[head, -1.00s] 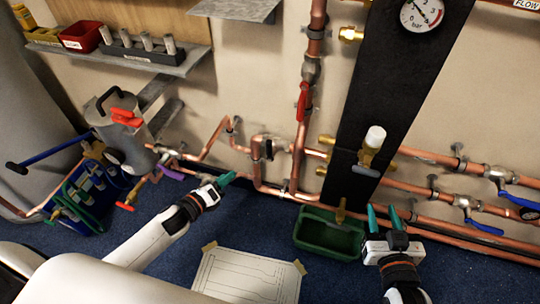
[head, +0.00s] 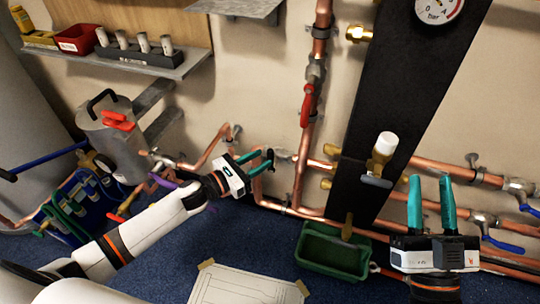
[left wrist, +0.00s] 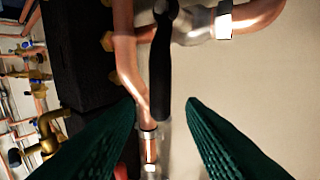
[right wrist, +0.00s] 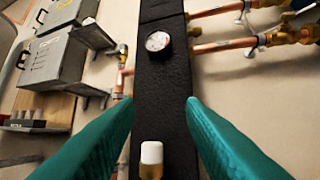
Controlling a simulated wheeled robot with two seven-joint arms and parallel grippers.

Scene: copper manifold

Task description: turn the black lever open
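The black lever (left wrist: 160,65) hangs on the copper pipework in the left wrist view, its lower end showing between my left gripper's fingertips (left wrist: 160,105). I see clear space on both sides, and the fingers do not appear to touch it. In the head view the lever (head: 269,159) is a small dark shape on the pipe, partly covered by the teal fingers of my left gripper (head: 263,158), which is open right at it. My right gripper (head: 431,182) is open and empty in front of the right pipes, also open in the right wrist view (right wrist: 160,102).
A black panel (head: 400,90) with a gauge (head: 437,8) and a white-capped brass valve (head: 382,155) stands right of the lever. A red lever (head: 306,106) is on the vertical pipe above. A green tray (head: 330,252) and paper sheet (head: 245,288) lie on the blue floor.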

